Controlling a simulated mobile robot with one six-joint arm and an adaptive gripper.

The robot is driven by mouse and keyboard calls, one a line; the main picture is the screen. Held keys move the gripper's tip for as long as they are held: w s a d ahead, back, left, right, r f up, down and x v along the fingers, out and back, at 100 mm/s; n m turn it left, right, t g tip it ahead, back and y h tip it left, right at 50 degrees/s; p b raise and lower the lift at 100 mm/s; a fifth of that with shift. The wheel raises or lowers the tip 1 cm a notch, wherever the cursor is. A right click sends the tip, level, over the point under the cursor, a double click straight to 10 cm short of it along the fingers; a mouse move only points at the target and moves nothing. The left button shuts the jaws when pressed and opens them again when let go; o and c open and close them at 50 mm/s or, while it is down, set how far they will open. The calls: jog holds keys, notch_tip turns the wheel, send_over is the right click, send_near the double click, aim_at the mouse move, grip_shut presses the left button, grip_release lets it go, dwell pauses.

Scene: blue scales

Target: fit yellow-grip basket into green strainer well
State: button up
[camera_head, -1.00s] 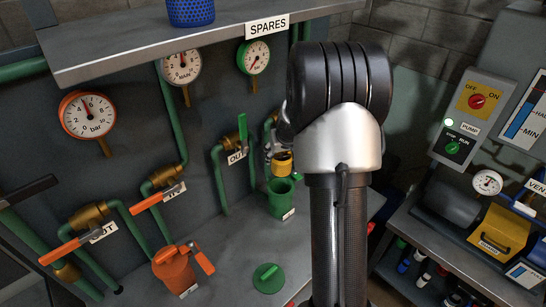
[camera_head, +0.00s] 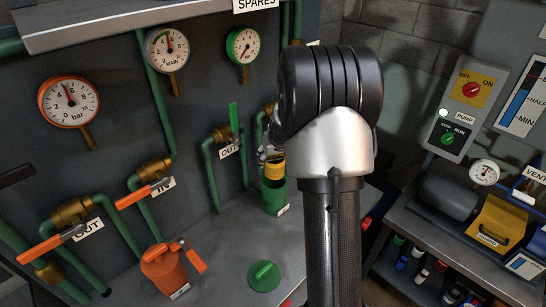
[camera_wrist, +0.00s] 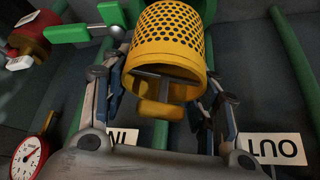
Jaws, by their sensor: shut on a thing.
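The yellow-grip basket (camera_head: 274,171) shows in the head view right above the mouth of the green strainer well (camera_head: 275,198). I cannot tell whether its lower end has entered the rim. The wrist view shows the basket's perforated yellow body (camera_wrist: 168,38) and its yellow grip (camera_wrist: 160,109) close up. My gripper (camera_wrist: 162,92) is shut on the basket, with a finger on each side of the grip. In the head view my gripper (camera_head: 267,153) is partly hidden behind my arm. The well stands on the grey bench and its inside is hidden.
The green lid (camera_head: 264,276) lies flat on the bench (camera_head: 225,250) in front of the well. An orange strainer (camera_head: 166,272) stands at left. Green pipes and the OUT valve with its upright green handle (camera_head: 234,118) are close left of the well. A shelf (camera_head: 130,22) overhangs above.

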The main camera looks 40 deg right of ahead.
aim_at(276, 161)
jog(key=shift+f+b, duration=0.65)
jog(key=shift+f, duration=0.35)
jog(key=shift+b, duration=0.55)
dwell(0.9)
jog(key=shift+f+b, duration=1.5)
jog(key=shift+f, duration=0.25)
jog(key=o, duration=1.2)
jog(key=shift+c, duration=0.2)
jog(key=shift+r, duration=0.1)
jog(key=v, duration=1.2)
